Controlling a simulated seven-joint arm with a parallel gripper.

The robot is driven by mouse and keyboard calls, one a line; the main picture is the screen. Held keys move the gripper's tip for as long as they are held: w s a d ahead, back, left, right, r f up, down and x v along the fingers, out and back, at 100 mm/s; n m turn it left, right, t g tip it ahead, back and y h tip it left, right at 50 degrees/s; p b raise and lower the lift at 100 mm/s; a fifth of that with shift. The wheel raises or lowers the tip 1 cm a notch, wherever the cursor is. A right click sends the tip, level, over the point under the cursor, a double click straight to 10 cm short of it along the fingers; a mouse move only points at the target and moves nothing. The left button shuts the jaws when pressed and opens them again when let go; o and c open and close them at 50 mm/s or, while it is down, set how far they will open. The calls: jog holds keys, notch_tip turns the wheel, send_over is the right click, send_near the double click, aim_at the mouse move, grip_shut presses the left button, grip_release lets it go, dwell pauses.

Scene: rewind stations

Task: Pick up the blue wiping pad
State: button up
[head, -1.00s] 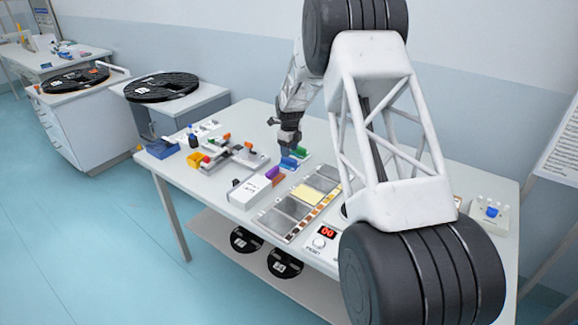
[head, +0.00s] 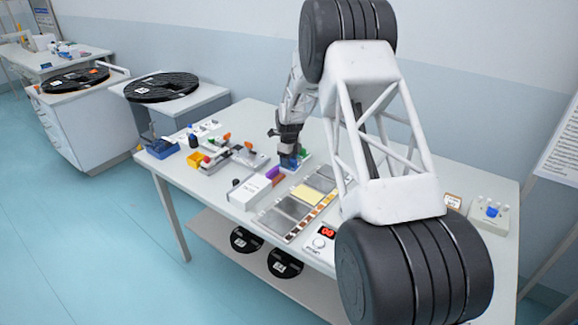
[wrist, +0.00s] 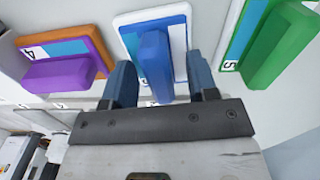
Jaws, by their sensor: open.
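The blue wiping pad (wrist: 155,65) is in the upper middle of the wrist view, a blue block handle on a flat pad with white and light-blue areas. My gripper (wrist: 162,82) is open, with one blue-grey finger on each side of the pad's handle. The handle reaches in between the fingers; I cannot tell whether either finger touches it. In the head view my gripper (head: 287,160) is low over the table at the pads, and it largely hides the blue pad there.
A purple pad on an orange base (wrist: 65,70) lies to the left in the wrist view, and a green pad (wrist: 280,45) to the right. In the head view a white box (head: 250,192) and a panel with a yellow section (head: 306,194) are nearby on the table (head: 250,123).

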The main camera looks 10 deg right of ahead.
grip_shut()
dwell(0.4)
jog(key=shift+r, duration=5)
jog(key=c, duration=0.7)
grip_release()
jog(key=shift+c, duration=1.1)
jog(key=s+d, duration=0.1)
jog(key=s, duration=1.6)
jog(key=shift+d+f, duration=0.2)
jog(key=shift+d, duration=0.15)
